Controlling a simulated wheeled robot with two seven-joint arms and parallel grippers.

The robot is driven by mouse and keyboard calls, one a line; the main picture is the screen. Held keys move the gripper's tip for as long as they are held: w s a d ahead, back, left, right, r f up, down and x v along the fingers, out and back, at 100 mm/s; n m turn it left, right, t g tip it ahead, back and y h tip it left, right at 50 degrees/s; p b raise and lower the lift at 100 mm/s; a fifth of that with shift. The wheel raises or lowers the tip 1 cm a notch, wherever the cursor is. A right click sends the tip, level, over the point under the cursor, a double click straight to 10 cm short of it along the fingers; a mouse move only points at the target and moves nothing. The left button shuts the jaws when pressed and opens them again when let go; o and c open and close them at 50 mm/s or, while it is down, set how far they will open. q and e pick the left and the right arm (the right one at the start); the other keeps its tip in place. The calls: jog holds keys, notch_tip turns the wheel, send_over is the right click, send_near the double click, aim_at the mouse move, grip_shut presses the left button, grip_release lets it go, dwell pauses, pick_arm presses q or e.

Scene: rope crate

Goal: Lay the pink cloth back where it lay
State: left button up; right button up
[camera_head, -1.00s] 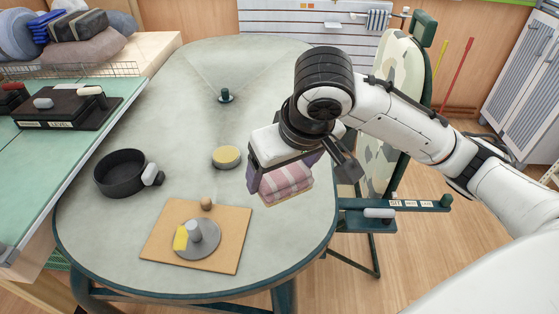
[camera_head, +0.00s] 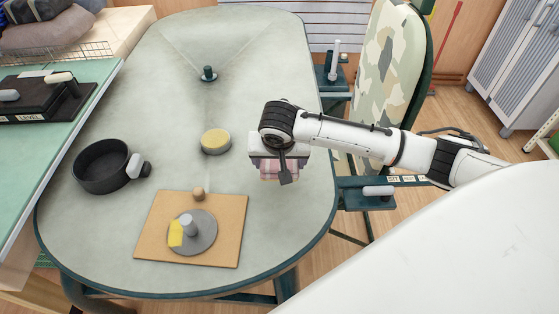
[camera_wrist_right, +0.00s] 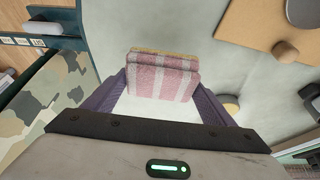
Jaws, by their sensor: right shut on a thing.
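The pink cloth (camera_head: 279,172) is a folded, pink-and-white striped bundle. It is over the right part of the grey-green table (camera_head: 258,225), mostly hidden by my right gripper in the head view. My right gripper (camera_head: 280,164) points down and is shut on the cloth. In the right wrist view the cloth (camera_wrist_right: 162,77) sits between the two purple fingers, with its striped end and a yellowish edge showing. I cannot tell whether the cloth touches the table. My left gripper is not in view.
A yellow-topped round tin (camera_head: 216,141) stands left of the cloth. A wooden board (camera_head: 157,230) with a grey disc is nearer, and a black pan (camera_head: 100,166) is at the left. Much of the table's middle is clear.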

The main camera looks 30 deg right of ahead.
jog(key=shift+s+a+r+p, duration=0.1)
jog(key=shift+r+p, duration=0.05)
jog(key=shift+p, duration=0.5)
jog(key=b, duration=0.3)
send_over(279, 187)
notch_tip(279, 187, down, 6)
jog(key=shift+r, duration=0.15)
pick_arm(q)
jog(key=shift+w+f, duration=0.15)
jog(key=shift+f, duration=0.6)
pick_arm(e)
jog(key=shift+f, duration=0.3)
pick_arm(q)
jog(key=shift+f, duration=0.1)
pick_arm(e)
jog(key=shift+f, duration=0.55)
jog(key=o, duration=1)
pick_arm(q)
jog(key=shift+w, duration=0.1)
pick_arm(e)
jog(key=shift+r, duration=0.1)
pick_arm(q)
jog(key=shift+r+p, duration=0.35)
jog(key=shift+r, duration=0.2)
pick_arm(e)
jog(key=v, duration=1)
jog(key=shift+r, duration=0.1)
